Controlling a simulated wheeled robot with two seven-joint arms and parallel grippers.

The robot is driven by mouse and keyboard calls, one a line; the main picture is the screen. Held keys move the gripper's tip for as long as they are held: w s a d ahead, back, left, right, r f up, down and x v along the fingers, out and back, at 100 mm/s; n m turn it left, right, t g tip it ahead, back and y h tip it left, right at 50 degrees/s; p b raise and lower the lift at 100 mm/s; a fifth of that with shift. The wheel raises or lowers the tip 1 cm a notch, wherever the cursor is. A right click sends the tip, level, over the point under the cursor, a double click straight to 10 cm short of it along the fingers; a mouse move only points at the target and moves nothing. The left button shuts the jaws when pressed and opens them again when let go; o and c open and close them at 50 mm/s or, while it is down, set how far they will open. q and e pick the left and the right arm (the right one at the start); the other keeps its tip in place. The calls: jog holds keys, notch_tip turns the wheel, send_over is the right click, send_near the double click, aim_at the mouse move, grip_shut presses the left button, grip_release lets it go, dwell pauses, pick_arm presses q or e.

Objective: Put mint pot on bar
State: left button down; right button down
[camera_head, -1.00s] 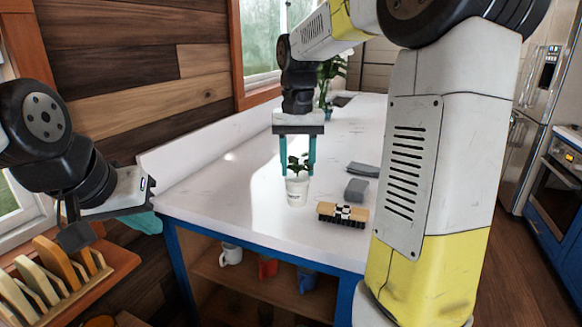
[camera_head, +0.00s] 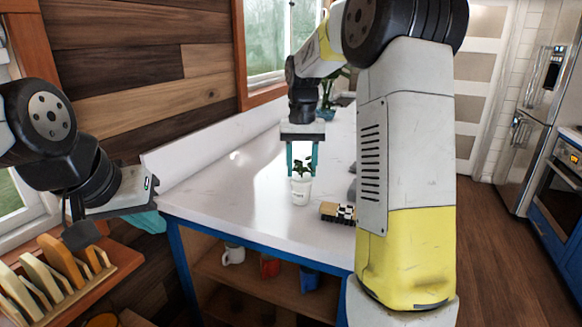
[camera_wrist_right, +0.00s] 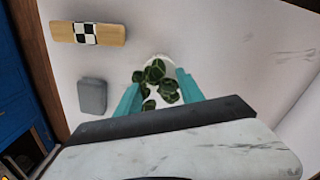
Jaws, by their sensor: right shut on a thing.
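The mint pot (camera_head: 300,191) is a small white pot with dark green leaves, upright at the bar. Its leaves (camera_wrist_right: 157,84) and part of its white rim show in the right wrist view. My right gripper (camera_head: 302,172) is shut on the pot, with a teal finger on each side. I cannot tell whether the pot's base touches the bar. The bar (camera_head: 225,200) has a white marbled top and a blue frame. My left gripper (camera_head: 148,222) hangs at the left near the bar's corner; its fingers are mostly hidden.
A wooden brush with a checkered band (camera_head: 337,212) lies right of the pot. A grey block (camera_wrist_right: 92,96) lies nearby, mostly behind my right arm in the head view. Mugs (camera_head: 233,255) stand on the shelf below. A wooden rack (camera_head: 70,275) is at the lower left.

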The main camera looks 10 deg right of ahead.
jog(key=shift+f, duration=0.1)
jog(key=c, duration=0.7)
grip_release()
notch_tip(320, 180, up, 11)
jog(key=shift+r, duration=0.2)
jog(key=s+n+t+y, duration=0.1)
jog(key=s+n+t, duration=0.15)
jog(key=s, duration=0.95)
jog(key=s+f+t, duration=0.1)
jog(key=s+f, duration=0.1)
jog(key=s, duration=0.2)
jog(key=s+a+f+t, duration=0.1)
jog(key=s+f, duration=0.1)
jog(key=s, duration=0.2)
jog(key=s+a+f+t+y, duration=0.1)
jog(key=s+f, duration=0.2)
jog(key=s, duration=0.1)
jog(key=shift+s+a+n+t, duration=0.15)
jog(key=shift+s+n+t, duration=0.1)
jog(key=shift+t, duration=0.1)
